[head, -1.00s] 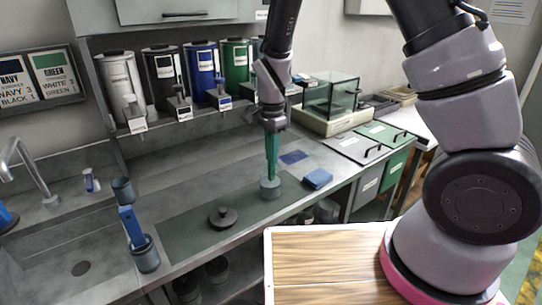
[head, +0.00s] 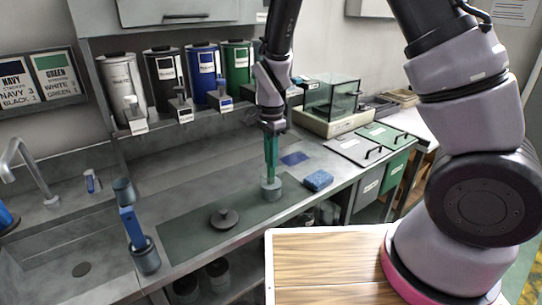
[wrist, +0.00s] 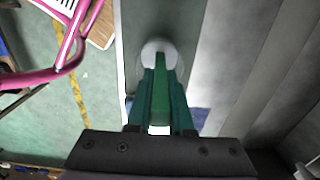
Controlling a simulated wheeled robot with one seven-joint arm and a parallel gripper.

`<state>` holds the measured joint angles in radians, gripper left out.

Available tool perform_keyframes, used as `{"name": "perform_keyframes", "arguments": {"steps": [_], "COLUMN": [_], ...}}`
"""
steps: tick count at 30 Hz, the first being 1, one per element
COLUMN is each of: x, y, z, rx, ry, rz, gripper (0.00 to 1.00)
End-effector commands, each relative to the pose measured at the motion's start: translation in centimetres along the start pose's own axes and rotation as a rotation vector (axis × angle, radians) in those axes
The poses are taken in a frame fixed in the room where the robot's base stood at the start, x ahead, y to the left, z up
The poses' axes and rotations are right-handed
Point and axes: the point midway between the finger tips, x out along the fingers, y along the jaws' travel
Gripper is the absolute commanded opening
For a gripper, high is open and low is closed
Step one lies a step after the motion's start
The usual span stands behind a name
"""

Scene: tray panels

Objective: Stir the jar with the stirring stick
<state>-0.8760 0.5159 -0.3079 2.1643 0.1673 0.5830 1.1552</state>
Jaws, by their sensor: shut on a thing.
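My gripper (head: 271,130) is shut on the green stirring stick (head: 271,160), which hangs upright below it. The stick also shows between the fingers in the wrist view (wrist: 160,90). The stick's lower end is at the small grey jar (head: 271,189) on the dark green mat. The stick seems to be inside the jar's mouth; its tip is hidden. In the wrist view the jar (wrist: 158,50) is a pale round shape, partly hidden by the stick. A dark round lid with a knob (head: 224,219) lies on the mat left of the jar.
A blue sponge (head: 318,181) lies right of the jar, and a blue patch (head: 294,158) lies behind it. A blue-handled holder (head: 138,235) stands by the sink. Labelled canisters (head: 203,75) line the back shelf. A glass-sided box (head: 331,100) stands at back right.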

Motion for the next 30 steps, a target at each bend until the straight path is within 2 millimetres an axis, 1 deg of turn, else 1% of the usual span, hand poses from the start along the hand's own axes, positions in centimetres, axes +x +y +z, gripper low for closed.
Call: {"name": "perform_keyframes", "arguments": {"steps": [11, 30], "x": [-0.2, -4.7], "y": [0.1, 0.0], "z": [0.0, 0.1], "rx": [-0.001, -0.001], "ry": [0.0, -0.001], "rz": [-0.001, -0.002], "gripper": [0.0, 0.0]}}
